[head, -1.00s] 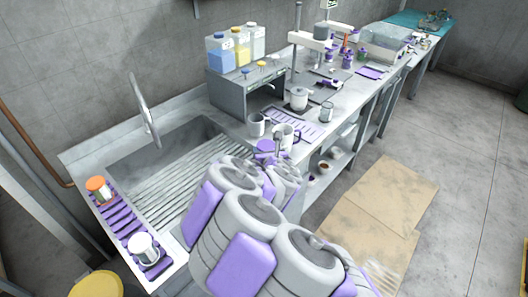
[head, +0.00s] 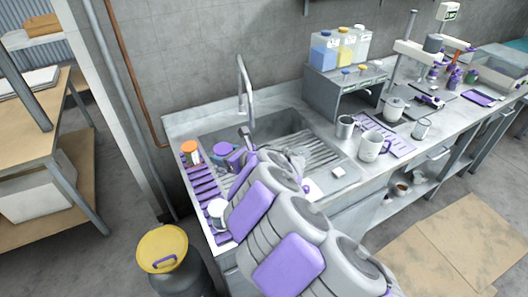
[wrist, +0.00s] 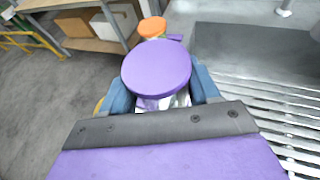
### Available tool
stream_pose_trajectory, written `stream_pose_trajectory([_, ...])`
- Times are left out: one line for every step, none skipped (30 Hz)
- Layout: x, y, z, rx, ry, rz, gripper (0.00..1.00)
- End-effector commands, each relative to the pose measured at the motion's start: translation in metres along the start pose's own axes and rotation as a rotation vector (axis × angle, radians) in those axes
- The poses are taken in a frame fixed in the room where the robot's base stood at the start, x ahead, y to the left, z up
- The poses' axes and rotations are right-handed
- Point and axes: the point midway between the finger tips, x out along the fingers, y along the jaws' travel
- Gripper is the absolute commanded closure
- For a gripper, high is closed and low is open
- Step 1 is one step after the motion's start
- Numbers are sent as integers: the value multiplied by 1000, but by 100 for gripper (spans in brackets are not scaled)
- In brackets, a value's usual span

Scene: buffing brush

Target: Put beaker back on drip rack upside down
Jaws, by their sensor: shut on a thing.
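My gripper (wrist: 161,96) is shut on the beaker (wrist: 156,68). In the wrist view the beaker shows a flat purple disc on top and clear glass below it, between my blue fingers. In the head view its purple end (head: 236,159) is over the left part of the sink, close to the rack; my arm hides part of it. The purple drip rack (head: 205,190) runs along the left side of the sink. An orange-topped vessel (head: 191,152) stands at its far end and a white-and-grey one (head: 217,208) nearer its front. Rack slots between them look empty.
The faucet (head: 243,85) rises behind the sink (head: 275,125), near my gripper. Mugs (head: 372,146) and a grey shelf unit (head: 343,92) with bottles stand right of the sink. A yellow-lidded bin (head: 163,249) is on the floor at front left.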

Motion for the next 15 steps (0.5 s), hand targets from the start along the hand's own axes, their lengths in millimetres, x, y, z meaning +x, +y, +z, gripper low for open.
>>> stream_pose_trajectory([10,16,1,-23,4,51,76])
stream_pose_trajectory([14,25,2,-35,5,78,76])
stream_pose_trajectory([19,35,3,-50,7,113,76])
stream_pose_trajectory([21,41,4,-60,8,136,76])
stream_pose_trajectory([22,46,5,-68,9,155,76])
stream_pose_trajectory([22,51,5,-77,10,176,76])
stream_pose_trajectory([22,53,5,-82,11,188,76])
stream_pose_trajectory([22,55,5,-85,12,197,76])
stream_pose_trajectory([22,57,4,-89,12,206,76])
stream_pose_trajectory([20,57,4,-90,11,212,76])
stream_pose_trajectory([20,57,3,-91,10,215,76])
stream_pose_trajectory([18,57,2,-91,8,218,76])
stream_pose_trajectory([18,56,0,-91,7,219,76])
stream_pose_trajectory([18,56,-1,-90,6,219,76])
stream_pose_trajectory([20,56,-4,-88,6,219,76])
